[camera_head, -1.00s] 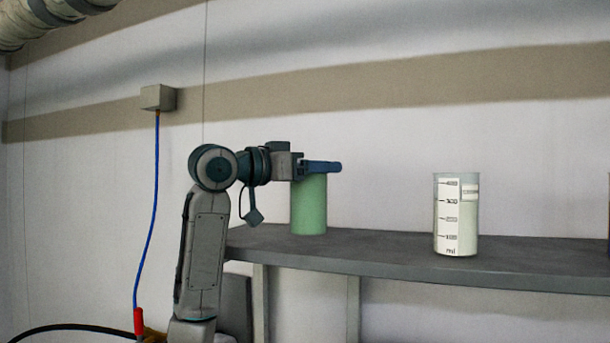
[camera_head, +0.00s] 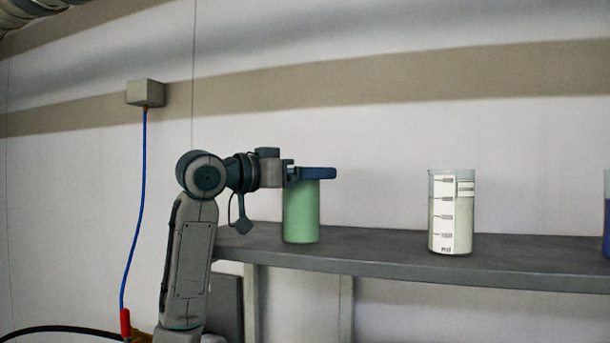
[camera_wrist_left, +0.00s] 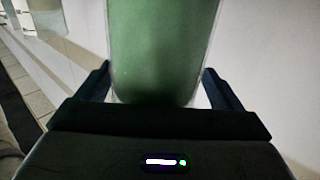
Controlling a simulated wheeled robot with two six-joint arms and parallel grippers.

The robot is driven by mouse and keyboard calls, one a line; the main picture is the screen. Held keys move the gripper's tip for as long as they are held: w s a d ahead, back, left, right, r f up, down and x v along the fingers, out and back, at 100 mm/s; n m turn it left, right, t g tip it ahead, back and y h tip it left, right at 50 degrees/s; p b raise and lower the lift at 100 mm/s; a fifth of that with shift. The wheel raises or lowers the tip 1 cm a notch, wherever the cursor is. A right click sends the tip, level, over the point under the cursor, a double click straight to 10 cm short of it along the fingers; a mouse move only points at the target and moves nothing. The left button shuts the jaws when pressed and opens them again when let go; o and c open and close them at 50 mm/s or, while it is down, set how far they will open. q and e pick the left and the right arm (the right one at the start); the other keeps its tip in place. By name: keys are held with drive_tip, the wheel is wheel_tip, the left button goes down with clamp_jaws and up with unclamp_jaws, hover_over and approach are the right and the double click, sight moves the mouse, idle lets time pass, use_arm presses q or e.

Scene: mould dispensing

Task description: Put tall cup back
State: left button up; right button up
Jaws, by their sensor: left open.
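The tall green cup (camera_head: 301,213) stands upright on the left part of the grey shelf (camera_head: 400,255). My left gripper (camera_head: 318,173) is at the top of the cup, reaching in level from the left. In the left wrist view the green cup (camera_wrist_left: 160,50) fills the middle, between the two dark fingers of my left gripper (camera_wrist_left: 158,88). The fingers are open, with a narrow gap showing on each side of the cup. The cup's rim is hidden behind the gripper in the head view. My right gripper is not in view.
A clear measuring beaker (camera_head: 452,212) with pale contents stands on the shelf to the right of the cup. A dark blue container (camera_head: 606,225) is cut off at the right edge. The shelf between cup and beaker is free.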

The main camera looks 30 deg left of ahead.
use_arm(q)
drive_tip(key=b+v, duration=0.7)
drive_tip(key=v, duration=0.5)
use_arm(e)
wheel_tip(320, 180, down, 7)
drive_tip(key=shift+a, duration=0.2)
